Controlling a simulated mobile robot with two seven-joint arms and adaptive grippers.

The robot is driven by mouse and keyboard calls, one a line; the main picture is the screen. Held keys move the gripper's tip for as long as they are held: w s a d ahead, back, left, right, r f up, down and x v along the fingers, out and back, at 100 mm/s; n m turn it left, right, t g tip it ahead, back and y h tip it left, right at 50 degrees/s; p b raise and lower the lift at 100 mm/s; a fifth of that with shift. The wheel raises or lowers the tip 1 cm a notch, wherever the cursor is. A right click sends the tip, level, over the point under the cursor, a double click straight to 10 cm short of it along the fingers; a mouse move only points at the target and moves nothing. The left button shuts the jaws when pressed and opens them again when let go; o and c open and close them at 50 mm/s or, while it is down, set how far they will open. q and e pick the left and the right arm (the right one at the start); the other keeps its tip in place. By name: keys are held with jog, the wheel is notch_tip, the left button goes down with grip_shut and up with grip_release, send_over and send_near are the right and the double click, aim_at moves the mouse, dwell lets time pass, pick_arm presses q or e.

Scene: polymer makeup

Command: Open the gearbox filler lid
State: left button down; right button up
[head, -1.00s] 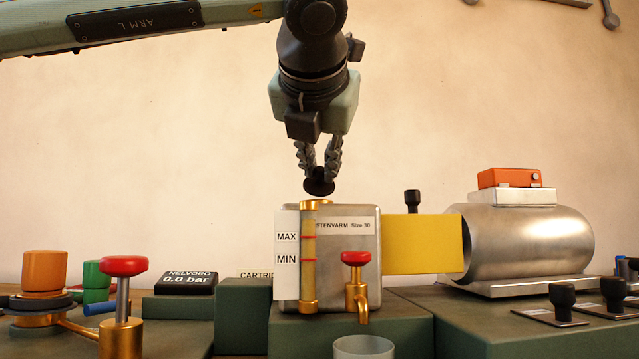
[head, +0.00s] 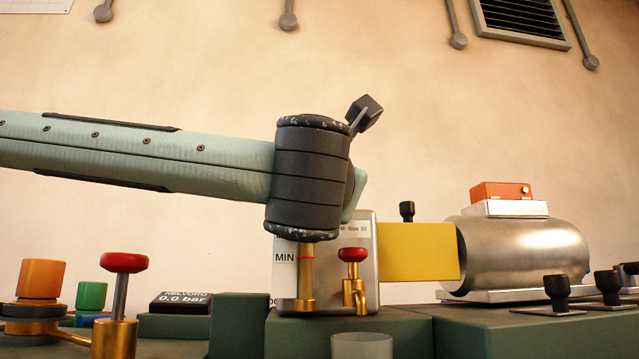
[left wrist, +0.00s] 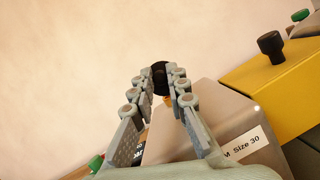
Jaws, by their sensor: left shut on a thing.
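The silver gearbox (head: 368,285) with its "Size 30" label stands in the middle of the bench in the head view; its top left is hidden behind my left arm. It also shows in the left wrist view (left wrist: 205,118). My left gripper (left wrist: 161,80) is shut on the black lid knob (left wrist: 159,70), which sits between its fingertips. A small gold part (left wrist: 167,100) shows below the knob; I cannot tell whether the lid touches the filler neck. In the head view, my left wrist hides the fingers and knob. My right gripper is not in view.
A yellow block (head: 418,251) adjoins the gearbox on the right, before a steel cylinder (head: 520,250). A red-handled tap (head: 352,256) is on the gearbox front, above a clear cup (head: 362,345). A red-topped valve (head: 124,263) stands at left.

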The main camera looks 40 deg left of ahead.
pick_arm(q)
jog(key=shift+f+t, duration=0.1)
jog(key=shift+t, duration=0.3)
jog(key=c, duration=1.5)
grip_release()
notch_tip(320, 180, up, 10)
